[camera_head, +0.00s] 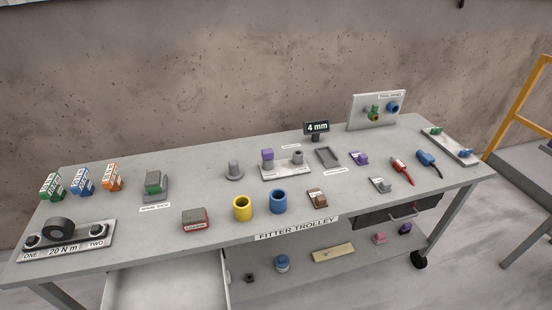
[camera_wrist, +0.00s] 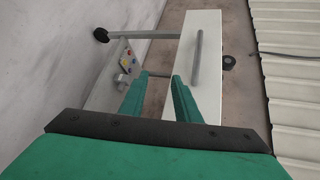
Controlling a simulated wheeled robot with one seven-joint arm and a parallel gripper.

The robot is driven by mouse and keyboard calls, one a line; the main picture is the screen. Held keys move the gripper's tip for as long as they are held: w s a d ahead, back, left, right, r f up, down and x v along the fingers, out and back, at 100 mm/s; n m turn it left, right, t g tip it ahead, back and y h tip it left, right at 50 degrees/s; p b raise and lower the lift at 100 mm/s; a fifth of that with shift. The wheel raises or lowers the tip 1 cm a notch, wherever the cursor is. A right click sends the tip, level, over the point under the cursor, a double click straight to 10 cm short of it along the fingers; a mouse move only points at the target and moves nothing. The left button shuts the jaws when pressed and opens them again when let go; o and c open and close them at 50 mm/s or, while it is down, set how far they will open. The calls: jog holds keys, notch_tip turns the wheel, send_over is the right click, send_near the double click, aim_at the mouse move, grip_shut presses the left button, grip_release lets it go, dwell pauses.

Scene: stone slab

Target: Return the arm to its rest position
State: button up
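My gripper (camera_wrist: 158,84) shows only in the wrist view. Its two green fingers stand apart with nothing between them, so it is open and empty. The arm is not in the head view. The fitter trolley (camera_head: 262,222) stands in front of me in the head view, with my gripper clear of everything on its top. In the wrist view a pale panel with a bar handle (camera_wrist: 198,58) lies beyond the fingers, apart from them.
A pale drawer (camera_head: 168,284) stands open at the front left. A yellow rail (camera_head: 522,100) rises at the right.

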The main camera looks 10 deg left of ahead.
jog(key=s+d+f+m+t+h, duration=0.2)
jog(key=d+f+t+h, duration=0.2)
jog(key=d+f+h, duration=0.25)
jog(key=s+d+r+n+t+h, duration=0.1)
jog(key=d+r+h, duration=0.15)
jog(key=d, duration=0.25)
jog(key=s+d+r+t+h, duration=0.1)
jog(key=d+r+t+h, duration=0.1)
jog(key=d+h, duration=0.15)
jog(key=s+d+r+n+t+h, duration=0.1)
jog(key=d+r+n+t, duration=0.1)
jog(key=r, duration=0.6)
jog(key=s+d+r+n+t, duration=0.1)
jog(key=d+r+n+t, duration=0.1)
jog(key=r, duration=0.6)
jog(key=shift+s+r+n+t+h, duration=0.25)
jog(key=shift+n+t+h, duration=0.1)
jog(key=shift+n+t, duration=0.3)
jog(key=shift+w, duration=0.1)
